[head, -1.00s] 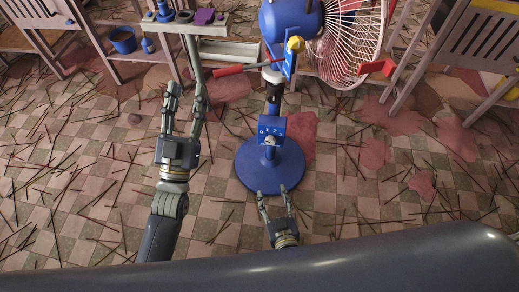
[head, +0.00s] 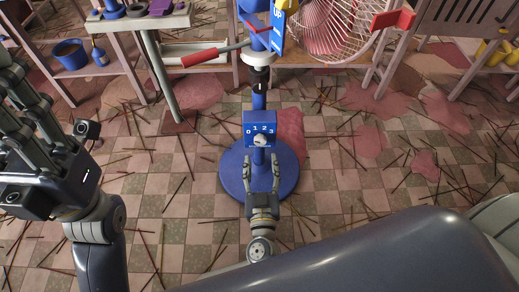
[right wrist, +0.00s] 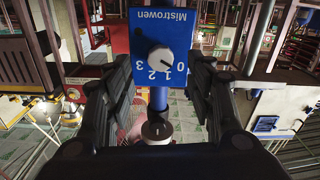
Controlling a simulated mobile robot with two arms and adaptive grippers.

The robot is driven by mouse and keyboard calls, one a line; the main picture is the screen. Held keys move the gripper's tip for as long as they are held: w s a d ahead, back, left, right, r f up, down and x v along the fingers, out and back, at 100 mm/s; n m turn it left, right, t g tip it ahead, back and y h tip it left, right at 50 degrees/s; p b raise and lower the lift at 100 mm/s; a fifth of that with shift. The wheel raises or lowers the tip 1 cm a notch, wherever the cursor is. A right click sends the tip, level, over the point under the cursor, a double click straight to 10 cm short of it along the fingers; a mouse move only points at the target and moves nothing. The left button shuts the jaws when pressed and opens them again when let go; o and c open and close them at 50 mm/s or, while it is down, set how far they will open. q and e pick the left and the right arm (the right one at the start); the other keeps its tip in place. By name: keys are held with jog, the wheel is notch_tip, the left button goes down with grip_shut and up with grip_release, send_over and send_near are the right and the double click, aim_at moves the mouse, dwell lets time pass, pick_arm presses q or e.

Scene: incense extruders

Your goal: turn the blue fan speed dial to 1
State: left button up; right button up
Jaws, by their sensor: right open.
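The blue control box (head: 263,122) stands on the stem of the blue fan. Its front shows the numbers 0 to 3. A white dial (head: 260,140) sits below the numbers; its exact setting is too small to tell. In the right wrist view the box (right wrist: 142,32) appears upside down, with the dial (right wrist: 161,58) between my fingers. My right gripper (head: 262,164) is open and empty in front of the box, its fingers to either side and apart from the dial. My left gripper (head: 18,115) is at the left edge, fingers apart, with no object visible in it.
The round blue fan base (head: 234,172) rests on the tiled floor. The fan's wire cage (head: 335,25) is above right. Thin sticks litter the floor.

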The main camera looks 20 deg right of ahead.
aim_at(260, 144)
jog(key=b+x, duration=0.1)
jog(key=x, duration=0.5)
jog(key=shift+w+b, duration=0.2)
jog(key=shift+b, duration=0.2)
jog(key=shift+c, duration=0.2)
jog(key=c, duration=1)
